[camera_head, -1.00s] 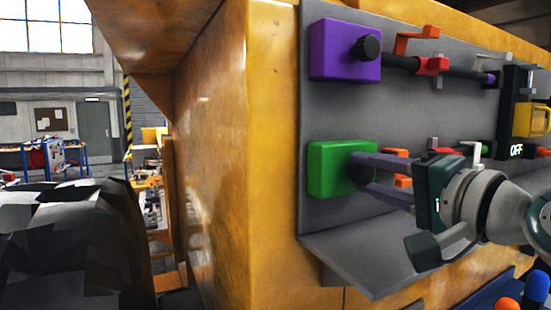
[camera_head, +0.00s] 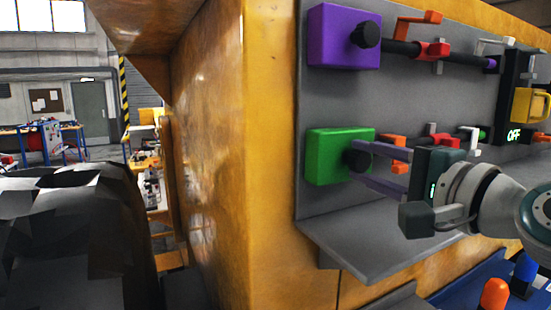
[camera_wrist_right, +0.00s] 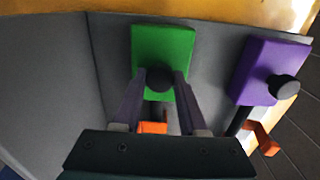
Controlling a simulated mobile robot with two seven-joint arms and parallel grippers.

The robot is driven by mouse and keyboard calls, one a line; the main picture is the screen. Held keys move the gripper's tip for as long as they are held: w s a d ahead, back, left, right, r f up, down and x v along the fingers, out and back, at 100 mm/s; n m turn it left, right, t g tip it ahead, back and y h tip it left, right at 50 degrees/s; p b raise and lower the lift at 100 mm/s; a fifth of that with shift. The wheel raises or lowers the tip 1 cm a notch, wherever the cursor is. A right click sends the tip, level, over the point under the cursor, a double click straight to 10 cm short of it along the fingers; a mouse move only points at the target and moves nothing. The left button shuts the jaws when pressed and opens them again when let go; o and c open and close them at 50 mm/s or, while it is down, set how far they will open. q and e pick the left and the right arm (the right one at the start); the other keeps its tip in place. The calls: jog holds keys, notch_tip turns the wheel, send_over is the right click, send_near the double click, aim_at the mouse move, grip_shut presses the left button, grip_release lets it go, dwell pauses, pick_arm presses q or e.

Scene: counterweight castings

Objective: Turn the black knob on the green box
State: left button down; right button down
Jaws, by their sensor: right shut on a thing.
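The green box (camera_head: 328,150) is fixed to the grey panel at the left in the head view, below a purple box. Its black knob (camera_head: 355,160) faces out to the right. My right gripper (camera_head: 362,162) reaches in from the right, its two fingers on either side of the knob, shut on it. In the right wrist view the green box (camera_wrist_right: 165,48) is ahead, with the black knob (camera_wrist_right: 159,78) between the fingertips (camera_wrist_right: 159,80). The fingers hide part of the knob in the head view. My left gripper does not show.
The purple box (camera_head: 335,40) with its own black knob (camera_head: 365,34) is above. Red-orange brackets (camera_head: 394,150) and a black unit with a yellow handle (camera_head: 530,104) and an "OFF" display are to the right. A grey ledge (camera_head: 385,245) juts out below.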

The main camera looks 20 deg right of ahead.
jog(key=shift+f, duration=0.1)
jog(key=shift+c, duration=2.2)
grip_release()
jog(key=shift+s, duration=0.1)
jog(key=s+b, duration=0.4)
jog(key=s, duration=0.5)
jog(key=shift+s+d+b, duration=0.35)
jog(key=shift+d, duration=0.05)
